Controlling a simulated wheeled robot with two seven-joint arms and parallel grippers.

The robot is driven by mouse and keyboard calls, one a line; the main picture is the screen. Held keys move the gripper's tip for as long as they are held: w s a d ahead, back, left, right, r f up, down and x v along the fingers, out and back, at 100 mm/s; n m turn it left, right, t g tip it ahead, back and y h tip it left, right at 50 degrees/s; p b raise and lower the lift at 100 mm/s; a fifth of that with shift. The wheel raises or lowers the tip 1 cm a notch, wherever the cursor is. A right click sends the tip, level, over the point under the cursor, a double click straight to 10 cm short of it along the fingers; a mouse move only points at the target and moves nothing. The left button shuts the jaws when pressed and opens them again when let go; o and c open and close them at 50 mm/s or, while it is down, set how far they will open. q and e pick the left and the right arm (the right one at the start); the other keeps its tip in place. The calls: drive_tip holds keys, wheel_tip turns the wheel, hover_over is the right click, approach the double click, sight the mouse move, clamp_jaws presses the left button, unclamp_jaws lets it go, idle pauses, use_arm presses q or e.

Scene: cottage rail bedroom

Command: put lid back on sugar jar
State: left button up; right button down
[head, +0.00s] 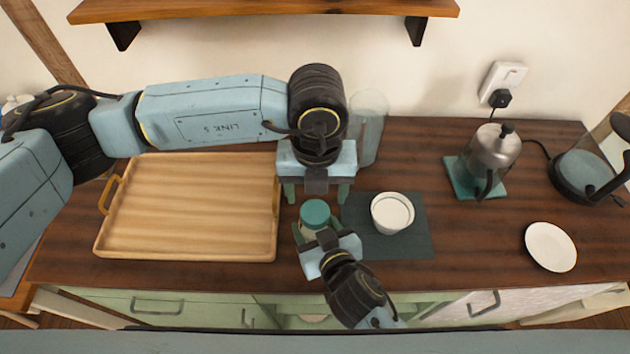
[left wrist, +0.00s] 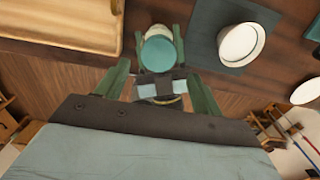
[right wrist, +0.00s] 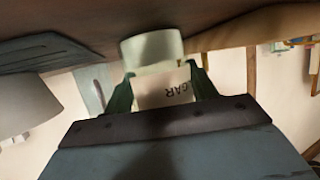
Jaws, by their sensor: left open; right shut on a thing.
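The sugar jar (head: 308,231) is pale, and its label, partly readable as "GAR", shows upside down in the right wrist view (right wrist: 165,92). My right gripper (head: 325,240) is shut on it at the counter's front part. The round teal lid (head: 315,212) shows at the jar's top, and also in the left wrist view (left wrist: 158,54). I cannot tell whether the lid is seated or loose, or whether the jar's base touches the counter. My left gripper (head: 316,192) is open and empty, just behind and above the lid, fingers pointing down.
A wooden tray (head: 187,245) lies left of the jar. A white cup (head: 392,213) stands on a dark mat (head: 415,245) to the right. A clear glass container (head: 371,115) stands behind. A metal pot (head: 495,147), a kettle (head: 580,175) and a white plate (head: 550,246) are farther right.

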sight(315, 211)
use_arm(q)
drive_tip(key=n, duration=0.2)
drive_tip(key=r+n, duration=0.1)
drive_tip(key=n, duration=0.2)
drive_tip(key=shift+r+n, duration=0.3)
drive_tip(key=n, duration=0.3)
drive_tip(key=shift+a+r, duration=0.1)
drive_tip(key=shift+r, duration=0.3)
drive_tip(key=shift+f, duration=4)
